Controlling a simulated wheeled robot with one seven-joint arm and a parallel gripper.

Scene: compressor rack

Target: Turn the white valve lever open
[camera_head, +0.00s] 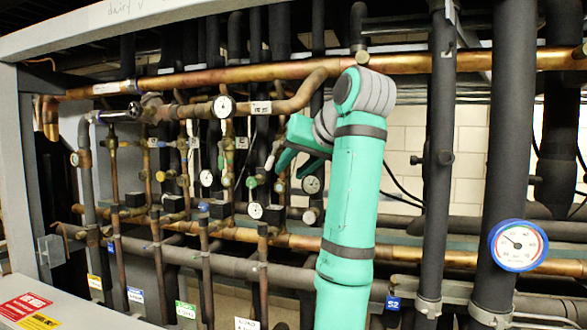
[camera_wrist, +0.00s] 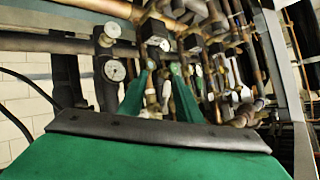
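Several small valves and handles crowd the pipework left of my gripper in the head view. My gripper (camera_head: 290,160) is at the end of the raised teal arm, in front of the pipes and right of that piece. In the wrist view, the two green fingers of my gripper (camera_wrist: 160,92) stand apart with pipes and valves showing between them. Nothing is visibly held.
A dial gauge (camera_head: 223,106) hangs under the long copper pipe (camera_head: 270,72). A blue-rimmed gauge (camera_head: 518,245) is at the right on a thick dark pipe. A grey frame post (camera_head: 28,180) bounds the left side. Dense pipes leave little free room behind the gripper.

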